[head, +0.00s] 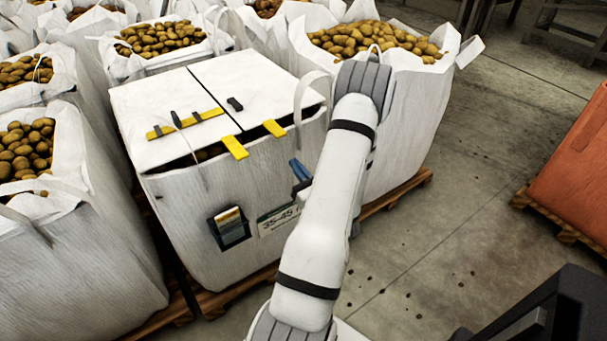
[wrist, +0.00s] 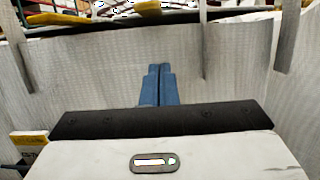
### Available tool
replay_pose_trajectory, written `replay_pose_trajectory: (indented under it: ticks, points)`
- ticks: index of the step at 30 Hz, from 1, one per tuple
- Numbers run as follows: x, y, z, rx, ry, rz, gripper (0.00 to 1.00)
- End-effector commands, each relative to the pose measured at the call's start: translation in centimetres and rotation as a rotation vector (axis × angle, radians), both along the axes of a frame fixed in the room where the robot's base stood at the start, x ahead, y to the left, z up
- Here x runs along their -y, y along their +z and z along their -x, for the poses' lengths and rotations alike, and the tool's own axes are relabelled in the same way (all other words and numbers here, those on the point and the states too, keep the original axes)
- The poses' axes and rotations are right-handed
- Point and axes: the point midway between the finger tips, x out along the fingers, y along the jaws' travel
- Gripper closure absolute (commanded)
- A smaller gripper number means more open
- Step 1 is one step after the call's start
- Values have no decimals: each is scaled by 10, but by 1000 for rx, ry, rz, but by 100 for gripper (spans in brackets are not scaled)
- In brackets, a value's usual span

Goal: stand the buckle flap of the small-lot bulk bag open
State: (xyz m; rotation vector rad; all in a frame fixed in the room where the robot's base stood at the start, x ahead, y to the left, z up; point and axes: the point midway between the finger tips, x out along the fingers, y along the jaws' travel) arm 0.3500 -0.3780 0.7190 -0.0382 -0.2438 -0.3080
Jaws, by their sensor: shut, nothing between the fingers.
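The bulk bag (head: 190,215) with a covered top stands left of centre in the head view, white and woven. Two white flaps lie over its top. The left flap (head: 150,100) carries a yellow strip with black buckle-like pieces (head: 185,122). I cannot tell for sure which is the buckle flap. My gripper (head: 298,168) is shut and empty, at the bag's front right, below the flaps. Its blue fingers (wrist: 157,70) point at white fabric.
Open bags of potatoes stand left (head: 105,240), behind (head: 140,70) and right (head: 400,130). A loop handle (head: 300,100) rises by the bag's right corner, close to my arm. A label and a pocket (head: 230,228) are on its front.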

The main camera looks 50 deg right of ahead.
Motion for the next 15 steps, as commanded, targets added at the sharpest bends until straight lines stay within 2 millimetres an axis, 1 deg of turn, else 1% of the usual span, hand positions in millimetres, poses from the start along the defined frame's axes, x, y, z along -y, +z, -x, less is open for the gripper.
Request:
replay_pose_trajectory:
  ticks: [1,6,10,15]
  points:
    - [2,4,-13,0,6,4,100]
    - [13,13,-46,1,5,3,100]
    - [14,33,-44,1,0,3,100]
    - [14,47,-44,0,1,1,100]
